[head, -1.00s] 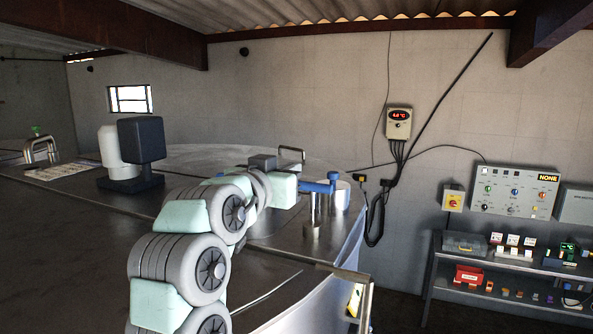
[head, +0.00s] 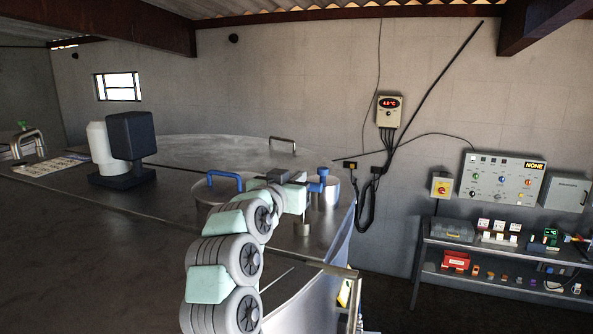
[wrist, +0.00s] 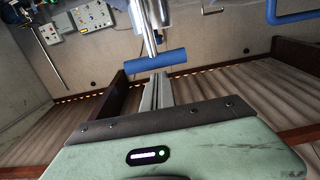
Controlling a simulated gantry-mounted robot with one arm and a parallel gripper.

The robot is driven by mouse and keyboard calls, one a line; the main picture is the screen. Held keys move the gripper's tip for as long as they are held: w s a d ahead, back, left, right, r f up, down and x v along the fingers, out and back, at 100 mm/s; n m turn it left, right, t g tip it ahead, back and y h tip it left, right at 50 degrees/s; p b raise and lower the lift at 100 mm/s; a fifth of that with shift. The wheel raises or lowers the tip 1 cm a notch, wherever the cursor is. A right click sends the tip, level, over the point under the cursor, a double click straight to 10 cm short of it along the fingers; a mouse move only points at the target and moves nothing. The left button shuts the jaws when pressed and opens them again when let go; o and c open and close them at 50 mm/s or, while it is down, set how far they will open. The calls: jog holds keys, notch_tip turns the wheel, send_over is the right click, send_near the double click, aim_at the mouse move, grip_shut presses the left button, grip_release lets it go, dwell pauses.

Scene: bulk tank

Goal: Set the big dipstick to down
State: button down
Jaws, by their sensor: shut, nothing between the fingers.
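A dipstick with a blue cross handle (head: 320,179) stands upright on the tank top, just past the end of my arm in the head view. In the wrist view its blue bar (wrist: 154,61) and metal rod lie just ahead of my fingers. No second dipstick is clear for comparing size. My gripper (wrist: 157,77) is shut and empty, its tips very close to the blue bar; whether they touch it I cannot tell. In the head view the gripper is at the arm's end, close to the handle, its fingers not clear.
A blue loop handle (head: 224,176) on a round steel lid stands left of my arm. A black box on a base (head: 134,137) and a white cylinder (head: 100,142) stand farther left. A control panel (head: 503,181) and a shelf (head: 440,240) are at right.

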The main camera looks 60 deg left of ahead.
dwell(0.3)
notch_tip(320, 180, down, 5)
jog(key=b, duration=0.3)
jog(key=shift+w+a, duration=0.1)
jog(key=shift+f, duration=0.1)
notch_tip(320, 180, up, 5)
jog(key=s+p, duration=0.1)
jog(key=p, duration=0.1)
jog(key=b+v, duration=0.3)
jog(key=v, duration=0.7)
jog(key=shift+d+b, duration=0.3)
jog(key=shift+d, duration=0.1)
jog(key=shift+w+f, duration=0.1)
